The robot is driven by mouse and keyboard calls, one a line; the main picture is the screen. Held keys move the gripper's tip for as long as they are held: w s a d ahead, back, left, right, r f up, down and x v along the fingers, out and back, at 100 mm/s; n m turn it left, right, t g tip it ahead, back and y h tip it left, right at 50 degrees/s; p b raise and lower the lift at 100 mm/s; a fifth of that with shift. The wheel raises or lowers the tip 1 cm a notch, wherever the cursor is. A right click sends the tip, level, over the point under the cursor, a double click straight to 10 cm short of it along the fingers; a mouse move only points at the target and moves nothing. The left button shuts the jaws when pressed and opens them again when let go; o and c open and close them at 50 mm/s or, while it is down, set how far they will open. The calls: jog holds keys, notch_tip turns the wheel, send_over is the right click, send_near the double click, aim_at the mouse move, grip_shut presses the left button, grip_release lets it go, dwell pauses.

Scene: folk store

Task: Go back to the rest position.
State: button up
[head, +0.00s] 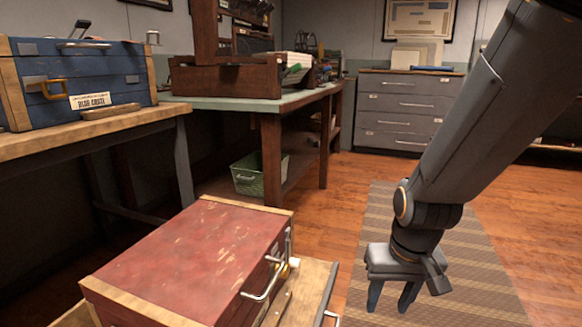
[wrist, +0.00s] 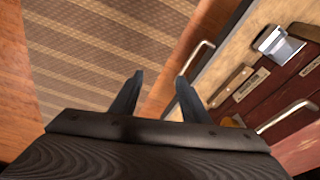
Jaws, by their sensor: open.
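My gripper (head: 390,296) hangs pointing down over the striped rug, to the right of the red chest. Its two fingers are apart with nothing between them. In the wrist view my gripper (wrist: 155,95) also shows open and empty, with the rug and wood floor below. The red chest (head: 195,255) has a closed, scuffed lid with wooden edges and a metal handle (head: 264,280) on its right side. An open wooden drawer or ledge (head: 308,290) juts from that side, apart from my gripper.
A blue crate (head: 85,75) stands on a wooden bench at the left. A grey drawer cabinet (head: 400,110) stands at the back. The rug (head: 385,220) and floor around my gripper are clear.

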jog(key=s+a+r+n+g+y, duration=0.1)
jog(key=s+a+r+n, duration=0.35)
jog(key=s+a, duration=0.5)
jog(key=s+a+r+n+g+y, duration=0.1)
jog(key=s+a+r+n, duration=0.35)
jog(key=a, duration=0.75)
jog(key=d+r+m+p, duration=0.2)
jog(key=d+r+p, duration=0.5)
jog(key=r+p, duration=0.3)
jog(key=s+d+r+m+h+p, duration=0.1)
jog(key=d+r+m+p, duration=0.2)
jog(key=d+r+p, duration=0.4)
jog(key=s+d+r+m+h+p, duration=0.1)
jog(key=d+r+m+p, duration=0.2)
jog(key=p, duration=1.8)
jog(key=d+r, duration=0.4)
jog(key=r, duration=0.5)
jog(key=shift+s+d+r+p, duration=0.2)
jog(key=shift+s+r+p, duration=0.05)
jog(key=shift+r+p, duration=0.05)
